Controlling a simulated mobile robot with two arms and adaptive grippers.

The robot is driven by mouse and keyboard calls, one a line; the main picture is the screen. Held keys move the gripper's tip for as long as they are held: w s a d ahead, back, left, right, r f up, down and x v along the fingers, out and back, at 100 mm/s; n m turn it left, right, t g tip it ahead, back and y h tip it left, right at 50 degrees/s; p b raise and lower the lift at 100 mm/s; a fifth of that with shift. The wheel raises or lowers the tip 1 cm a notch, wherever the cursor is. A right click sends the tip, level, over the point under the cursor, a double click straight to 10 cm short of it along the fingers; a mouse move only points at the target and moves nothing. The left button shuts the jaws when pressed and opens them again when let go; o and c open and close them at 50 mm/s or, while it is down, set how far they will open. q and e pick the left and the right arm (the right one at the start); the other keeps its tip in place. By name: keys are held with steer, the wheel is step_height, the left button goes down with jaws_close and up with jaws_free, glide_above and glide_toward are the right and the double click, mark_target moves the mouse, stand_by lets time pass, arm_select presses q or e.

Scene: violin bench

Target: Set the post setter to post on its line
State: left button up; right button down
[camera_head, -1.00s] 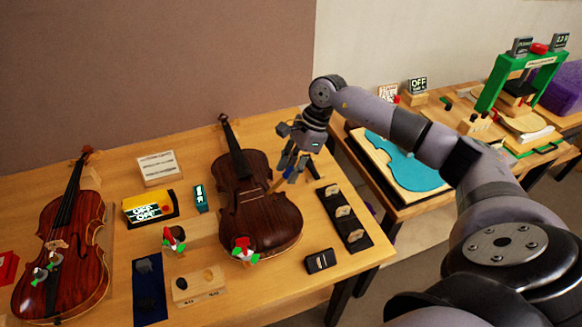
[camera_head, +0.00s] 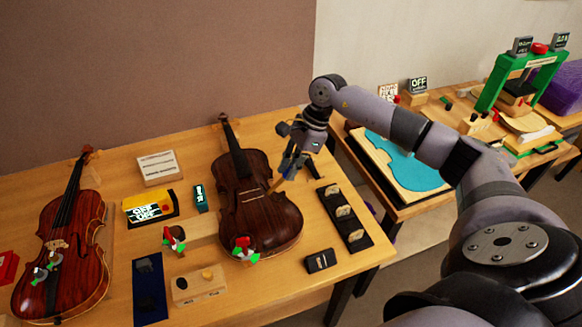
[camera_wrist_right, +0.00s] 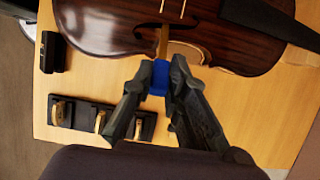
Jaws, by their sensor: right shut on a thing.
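The post setter shows as a blue grip (camera_wrist_right: 158,77) with a thin tan rod (camera_wrist_right: 163,42) in the right wrist view. In the head view its rod (camera_head: 275,186) slants down beside the dark violin (camera_head: 262,217). My right gripper (camera_head: 287,174) is shut on the blue grip, just right of that violin's body. In the right wrist view my right gripper (camera_wrist_right: 160,88) is at the violin's side edge, and the rod reaches over the body. I cannot tell whether its tip touches. A post and a line cannot be made out. My left gripper is out of view.
A black rack (camera_head: 344,214) with several bridges stands right of the dark violin. A small black block (camera_head: 319,261) lies in front of it. A second violin (camera_head: 62,245) is at the left. A yellow box (camera_head: 148,206) and a wooden block (camera_head: 198,284) stand between the violins.

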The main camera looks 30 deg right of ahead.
steer(key=shift+w+a+r+h, duration=0.2)
steer(key=shift+a+r+h, duration=0.45)
steer(key=shift+h, duration=0.25)
steer(key=shift+f, duration=0.1)
steer(key=c, duration=1.6)
jaws_free()
steer(key=shift+o, duration=0.2)
steer(key=w+v, duration=0.1)
steer(key=v, duration=1.1)
steer(key=shift+s, duration=0.3)
